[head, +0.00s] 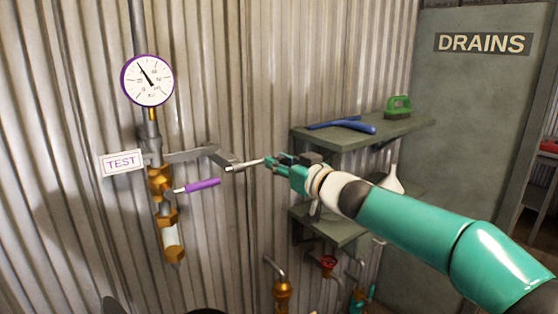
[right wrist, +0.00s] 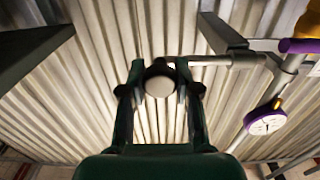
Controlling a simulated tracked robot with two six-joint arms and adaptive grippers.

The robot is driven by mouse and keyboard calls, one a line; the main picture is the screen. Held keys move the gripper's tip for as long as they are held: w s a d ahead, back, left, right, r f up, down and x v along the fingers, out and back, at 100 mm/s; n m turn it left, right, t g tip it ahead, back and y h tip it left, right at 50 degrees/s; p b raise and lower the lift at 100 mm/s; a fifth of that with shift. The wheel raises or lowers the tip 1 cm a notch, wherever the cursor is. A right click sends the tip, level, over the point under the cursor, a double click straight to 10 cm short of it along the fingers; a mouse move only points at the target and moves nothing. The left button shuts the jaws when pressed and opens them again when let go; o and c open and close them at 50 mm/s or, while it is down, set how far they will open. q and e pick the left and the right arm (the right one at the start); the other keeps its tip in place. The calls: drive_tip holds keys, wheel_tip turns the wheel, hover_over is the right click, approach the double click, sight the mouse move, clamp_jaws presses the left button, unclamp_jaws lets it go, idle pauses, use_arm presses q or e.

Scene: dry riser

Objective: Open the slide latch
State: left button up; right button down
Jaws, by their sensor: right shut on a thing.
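The slide latch shows in the head view as a pale rod (head: 247,164) at the end of a grey bracket (head: 190,154) that reaches right from the vertical pipe. My right gripper (head: 273,162) comes in from the right and is shut at the rod's right end. In the right wrist view, a round pale knob with a dark cap (right wrist: 159,82) sits between the two fingers of my right gripper (right wrist: 160,88). The rod (right wrist: 211,61) runs from there to the right into the bracket. The fingers hide part of the knob in the head view. My left gripper is not in view.
A purple-handled lever (head: 203,186) on the brass valve is just below the bracket. A gauge (head: 148,80) and a TEST sign (head: 122,162) are at left. A shelf (head: 365,135) with a blue tool and green brush is behind my right arm.

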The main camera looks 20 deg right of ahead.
drive_tip(key=shift+w+d, duration=0.1)
drive_tip(key=shift+d, duration=0.2)
drive_tip(key=c, duration=0.8)
unclamp_jaws()
drive_tip(key=v, duration=1.2)
drive_tip(key=shift+f, duration=0.1)
